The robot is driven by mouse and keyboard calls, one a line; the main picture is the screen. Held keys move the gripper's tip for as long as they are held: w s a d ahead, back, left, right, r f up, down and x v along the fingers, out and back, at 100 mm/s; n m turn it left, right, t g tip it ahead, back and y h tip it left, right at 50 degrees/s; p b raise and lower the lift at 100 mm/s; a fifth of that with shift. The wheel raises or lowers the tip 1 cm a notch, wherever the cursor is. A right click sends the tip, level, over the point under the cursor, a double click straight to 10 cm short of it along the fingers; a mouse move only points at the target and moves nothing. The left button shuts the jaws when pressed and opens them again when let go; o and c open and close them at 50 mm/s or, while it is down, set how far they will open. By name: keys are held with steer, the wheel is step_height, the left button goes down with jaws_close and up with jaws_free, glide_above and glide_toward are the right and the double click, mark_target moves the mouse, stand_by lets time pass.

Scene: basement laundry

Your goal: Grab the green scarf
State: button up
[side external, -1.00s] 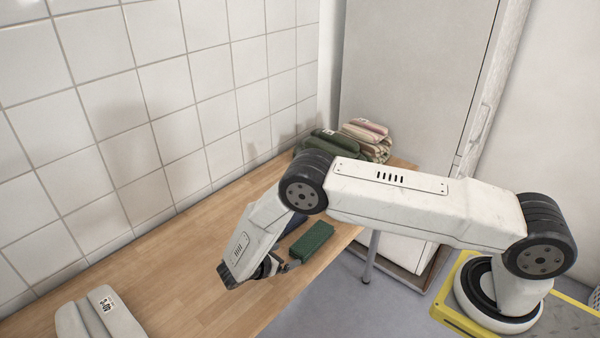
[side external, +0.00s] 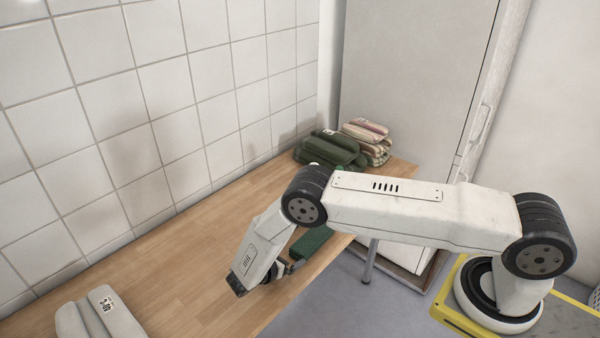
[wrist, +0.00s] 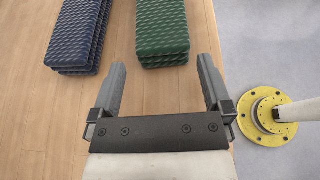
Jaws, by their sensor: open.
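The green scarf (wrist: 162,30) is a folded, patterned stack on the wooden table. In the wrist view it lies just beyond my gripper (wrist: 160,72), roughly in line with the gap between the two fingers. The fingers are apart, with only bare wood between them. In the side external view the green scarf (side external: 311,243) shows beside my gripper (side external: 283,268), partly hidden by my arm. My gripper is low over the table and holds nothing.
A folded dark blue cloth (wrist: 78,32) lies left of the scarf. Green folded cloths (side external: 330,149) and a striped stack (side external: 368,140) stand at the table's far end. A light grey item (side external: 98,318) lies at the front left. The table (side external: 190,285) is clear between.

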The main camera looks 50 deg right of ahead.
mark_target(296, 252)
steer(key=shift+x, duration=2.6)
steer(key=shift+s, duration=0.2)
steer(key=c, duration=1.1)
steer(key=shift+r, duration=0.1)
steer(key=shift+r, duration=0.1)
steer(key=shift+r, duration=0.95)
steer(key=shift+s+a+r, duration=0.15)
steer(key=shift+s+r, duration=1.65)
steer(key=shift+s, duration=0.55)
steer(key=shift+s+a+r, duration=0.2)
steer(key=shift+s+r, duration=1.6)
steer(key=shift+s, duration=0.5)
steer(key=shift+s+a+r, duration=0.15)
steer(key=shift+s+r, duration=1.65)
steer(key=shift+s, duration=0.55)
